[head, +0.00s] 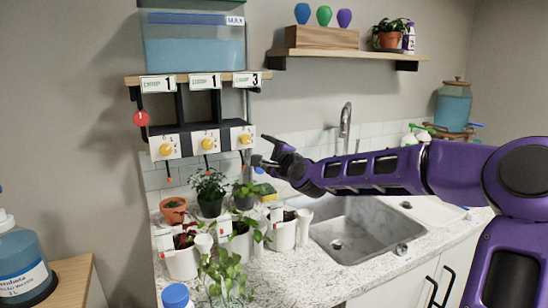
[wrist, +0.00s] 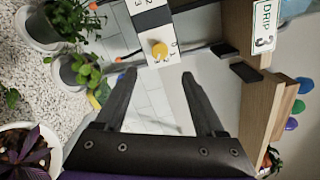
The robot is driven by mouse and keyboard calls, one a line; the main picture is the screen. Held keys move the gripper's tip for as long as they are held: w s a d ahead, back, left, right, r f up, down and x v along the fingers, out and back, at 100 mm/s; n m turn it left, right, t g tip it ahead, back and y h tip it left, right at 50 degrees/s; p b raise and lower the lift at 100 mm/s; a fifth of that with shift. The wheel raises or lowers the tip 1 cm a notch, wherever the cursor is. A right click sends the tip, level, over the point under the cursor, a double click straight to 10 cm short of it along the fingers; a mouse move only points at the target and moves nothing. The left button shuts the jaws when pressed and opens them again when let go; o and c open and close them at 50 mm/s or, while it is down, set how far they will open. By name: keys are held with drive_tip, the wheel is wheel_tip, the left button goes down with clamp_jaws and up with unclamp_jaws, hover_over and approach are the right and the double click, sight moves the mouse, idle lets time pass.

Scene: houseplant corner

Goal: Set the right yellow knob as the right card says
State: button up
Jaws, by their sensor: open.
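The right yellow knob (head: 246,139) sits on the rightmost white dial plate under the shelf. In the wrist view the knob (wrist: 159,50) shows just beyond my fingertips, in line with the gap between them. Its pointer setting is too small to read surely. The right card (head: 248,79) on the shelf edge shows a large 3; in the wrist view the card (wrist: 264,25) reads DRIP, turned sideways. My gripper (head: 258,150) is open and empty in front of the right dial plate, and its two dark fingers (wrist: 158,74) point toward the knob without visible contact.
The middle knob (head: 207,144) and left knob (head: 166,149) are on plates to the left, with cards showing 1 above. A blue water tank (head: 194,48) stands on the shelf (head: 130,81). Potted plants (head: 209,192) stand below; a sink (head: 365,240) is at right.

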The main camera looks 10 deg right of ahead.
drive_tip(key=v, duration=0.6)
drive_tip(key=shift+s+p, duration=0.3)
drive_tip(key=shift+p, duration=0.05)
